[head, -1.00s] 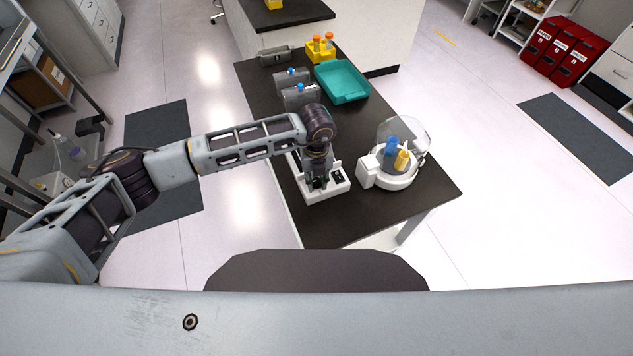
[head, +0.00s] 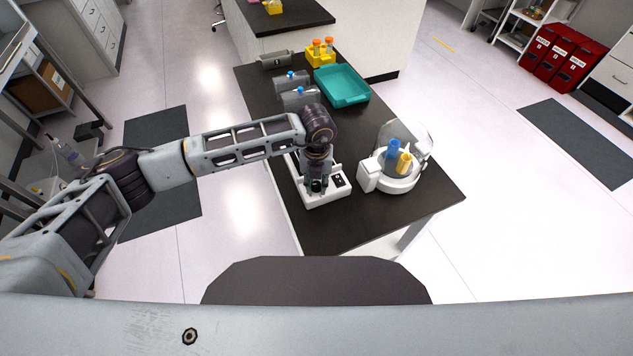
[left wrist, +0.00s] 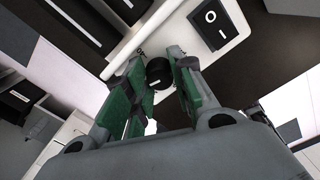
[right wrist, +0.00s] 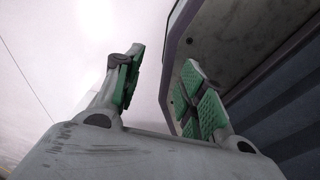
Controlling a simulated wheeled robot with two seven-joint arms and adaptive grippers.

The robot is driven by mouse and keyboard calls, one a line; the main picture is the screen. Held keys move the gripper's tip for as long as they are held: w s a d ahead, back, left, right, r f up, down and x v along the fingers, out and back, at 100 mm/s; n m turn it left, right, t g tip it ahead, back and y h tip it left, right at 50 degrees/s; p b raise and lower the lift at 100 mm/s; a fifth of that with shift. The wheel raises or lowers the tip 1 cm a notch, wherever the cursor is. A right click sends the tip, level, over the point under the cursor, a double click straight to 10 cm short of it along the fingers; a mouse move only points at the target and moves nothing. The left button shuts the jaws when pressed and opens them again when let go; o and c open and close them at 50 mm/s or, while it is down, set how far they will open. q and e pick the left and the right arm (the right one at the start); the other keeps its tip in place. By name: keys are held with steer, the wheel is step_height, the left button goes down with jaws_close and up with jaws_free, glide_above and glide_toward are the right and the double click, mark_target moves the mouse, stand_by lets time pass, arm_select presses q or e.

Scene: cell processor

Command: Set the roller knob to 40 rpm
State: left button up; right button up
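The white roller device (head: 325,200) stands near the front edge of the dark bench in the head view. Its round black knob (left wrist: 159,72) shows in the left wrist view, with a small pale mark on its face. My left gripper (head: 317,187) points down over the device. In the left wrist view its green-padded fingers (left wrist: 161,76) are apart, one on each side of the knob; I cannot tell whether they touch it. A black rocker switch (left wrist: 212,20) sits beside the knob on the white panel. My right gripper (right wrist: 160,82) is open and empty, away from the device.
A white centrifuge-like machine (head: 367,178) with a clear lid stands close right of the device, holding a blue and a yellow tube. Behind are grey units (head: 298,97), a teal tray (head: 342,86) and a yellow tube rack (head: 320,57). The bench's front right corner (head: 420,205) is clear.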

mark_target(316, 184)
arm_select(q)
steer(key=shift+o, duration=0.9)
arm_select(e)
steer(key=shift+a, duration=0.6)
arm_select(q)
steer(key=shift+r, duration=0.15)
steer(key=shift+r, duration=0.45)
step_height(316, 184, up, 11)
arm_select(e)
steer(key=shift+d, duration=0.15)
